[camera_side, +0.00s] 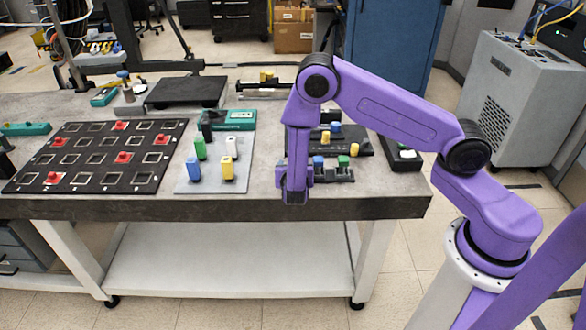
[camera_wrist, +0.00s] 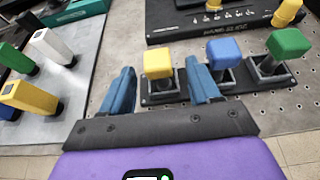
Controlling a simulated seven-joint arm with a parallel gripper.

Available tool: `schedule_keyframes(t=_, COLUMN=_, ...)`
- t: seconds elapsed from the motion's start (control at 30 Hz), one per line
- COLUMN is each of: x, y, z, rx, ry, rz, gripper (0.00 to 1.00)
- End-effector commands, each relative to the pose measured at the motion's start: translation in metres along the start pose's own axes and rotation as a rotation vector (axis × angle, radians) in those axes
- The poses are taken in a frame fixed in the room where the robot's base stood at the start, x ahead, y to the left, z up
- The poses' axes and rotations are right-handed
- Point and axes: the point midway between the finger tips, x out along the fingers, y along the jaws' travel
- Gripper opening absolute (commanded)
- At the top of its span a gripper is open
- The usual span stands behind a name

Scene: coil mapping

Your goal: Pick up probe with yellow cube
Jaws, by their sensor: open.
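The probe with the yellow cube (camera_wrist: 158,63) stands upright in a black holder (camera_wrist: 160,96), at the left end of a row. In the wrist view my gripper (camera_wrist: 160,72) is open and empty. Its two blue fingertips appear to the left and right of the yellow cube, which is ahead of them; the exact depth gap cannot be told.
Probes with a blue cube (camera_wrist: 223,53) and a green cube (camera_wrist: 288,44) stand to the right, the blue one close to my right finger. A black device (camera_side: 332,142) with more probes is behind. A grey plate (camera_side: 210,183) with several coloured blocks lies left.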

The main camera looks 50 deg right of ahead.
Motion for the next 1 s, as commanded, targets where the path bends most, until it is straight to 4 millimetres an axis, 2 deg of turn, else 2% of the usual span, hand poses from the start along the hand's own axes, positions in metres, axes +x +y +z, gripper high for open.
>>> schedule_keyframes(t=0.33, x=0.044, y=0.0, z=0.001, rx=0.001, ry=0.001, rz=-0.002, gripper=0.62)
schedule_keyframes(t=0.67, x=0.049, y=0.001, z=0.002, rx=0.001, ry=0.001, rz=0.0, gripper=0.62)
schedule_keyframes(t=0.83, x=0.049, y=0.001, z=0.002, rx=0.001, ry=0.001, rz=0.0, gripper=0.06)
schedule_keyframes(t=1.0, x=0.049, y=0.001, z=0.002, rx=0.001, ry=0.0, rz=0.0, gripper=0.04)
